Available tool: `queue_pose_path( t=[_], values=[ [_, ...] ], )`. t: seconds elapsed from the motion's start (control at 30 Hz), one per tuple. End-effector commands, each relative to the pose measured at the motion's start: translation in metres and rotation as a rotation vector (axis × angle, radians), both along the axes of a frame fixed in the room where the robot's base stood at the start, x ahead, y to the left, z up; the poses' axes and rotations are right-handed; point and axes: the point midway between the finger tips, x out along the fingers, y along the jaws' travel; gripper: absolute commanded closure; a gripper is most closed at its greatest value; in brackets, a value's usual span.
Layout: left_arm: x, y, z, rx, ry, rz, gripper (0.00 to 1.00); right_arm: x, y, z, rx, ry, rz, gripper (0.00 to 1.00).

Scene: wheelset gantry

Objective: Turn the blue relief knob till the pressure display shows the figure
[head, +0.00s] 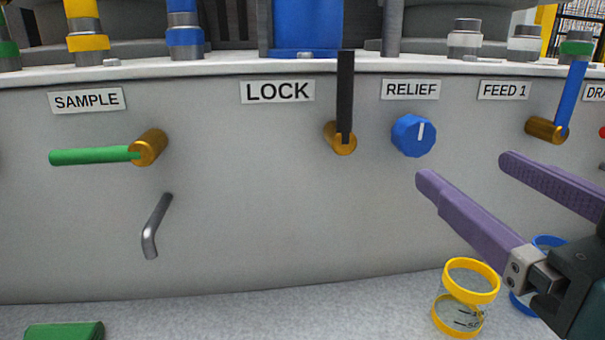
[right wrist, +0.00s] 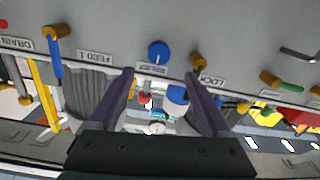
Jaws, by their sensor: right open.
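The blue relief knob (head: 413,136) sits on the grey panel under the RELIEF label (head: 410,89). Its white mark points up, leaning slightly right. My right gripper (head: 466,168) is open and empty, with its purple fingers below and to the right of the knob, apart from it. The right wrist view is upside down; there the knob (right wrist: 158,52) shows just beyond and between the fingertips of the gripper (right wrist: 160,73). I cannot make out a pressure display figure in either view. My left gripper is not in view.
The LOCK valve's black lever (head: 345,97) stands upright left of the knob. The FEED 1 valve's blue lever (head: 572,95) is to the right. The SAMPLE valve's green lever (head: 95,156) and a bent metal spout (head: 156,227) are at left.

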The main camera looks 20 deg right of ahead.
Motion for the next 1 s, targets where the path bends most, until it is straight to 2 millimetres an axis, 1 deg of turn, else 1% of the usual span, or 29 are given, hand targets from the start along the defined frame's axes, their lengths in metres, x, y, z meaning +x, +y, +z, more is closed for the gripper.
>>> queue_pose_path(
  t=[0.17,0.4,0.6,0.8,1.0],
  values=[
    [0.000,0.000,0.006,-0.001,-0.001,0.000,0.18,0.013,-0.002,0.003,-0.003,-0.005,0.005,0.18],
    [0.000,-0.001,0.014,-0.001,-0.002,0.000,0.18,0.052,-0.011,0.004,-0.006,-0.005,0.004,0.18],
    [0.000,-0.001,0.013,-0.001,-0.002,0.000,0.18,0.081,-0.017,0.002,-0.003,-0.003,0.003,0.18],
    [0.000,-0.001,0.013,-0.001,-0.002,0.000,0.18,0.095,-0.020,0.000,-0.001,0.000,0.001,0.18],
    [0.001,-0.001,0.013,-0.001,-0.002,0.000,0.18,0.097,-0.020,0.001,0.000,0.001,0.001,0.18]
  ],
)
